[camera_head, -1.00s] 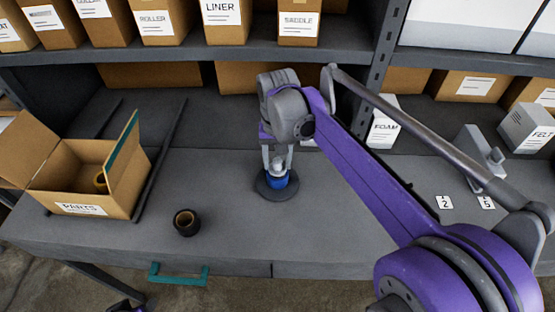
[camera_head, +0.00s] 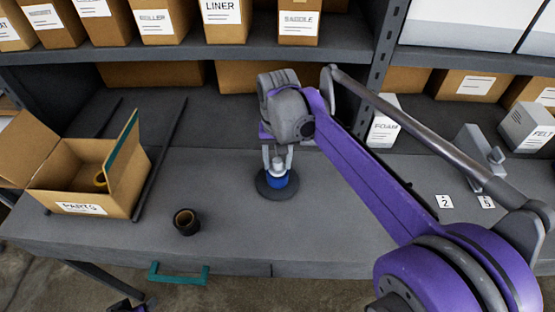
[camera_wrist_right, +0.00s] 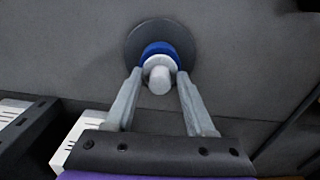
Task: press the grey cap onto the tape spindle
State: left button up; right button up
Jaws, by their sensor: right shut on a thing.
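The tape spindle stands upright on the bench with a dark round base (camera_head: 268,192). A blue ring (camera_head: 277,181) sits around it above the base. The grey cap (camera_head: 278,167), light grey with a round knob, is on top of the blue ring; it also shows in the right wrist view (camera_wrist_right: 158,78). My right gripper (camera_wrist_right: 159,73) is shut on the cap, one finger on each side, directly over the spindle. I cannot tell whether the cap is fully seated. The spindle's post is hidden.
An open cardboard parts box (camera_head: 117,196) with a roll inside stands at the left. A black tape roll (camera_head: 186,221) lies left of the spindle. Dark rods lie behind. Shelf boxes (camera_head: 155,22) line the back. A FOAM box (camera_head: 385,122) stands right. The bench front is mostly clear.

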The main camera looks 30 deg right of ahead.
dwell(0.4)
jog(key=o, duration=1.6)
jog(key=shift+c, duration=0.2)
pick_arm(q)
jog(key=shift+r, duration=0.1)
pick_arm(e)
jog(key=shift+r+p, duration=1.85)
jog(key=shift+r, duration=1.7)
pick_arm(q)
jog(key=shift+t, duration=0.3)
jog(key=r, duration=0.1)
jog(key=w+r, duration=0.1)
jog(key=r, duration=0.1)
jog(key=w+r, duration=0.1)
jog(key=r, duration=0.1)
jog(key=shift+w+r, duration=0.1)
jog(key=shift+w, duration=0.1)
pick_arm(e)
grip_shut()
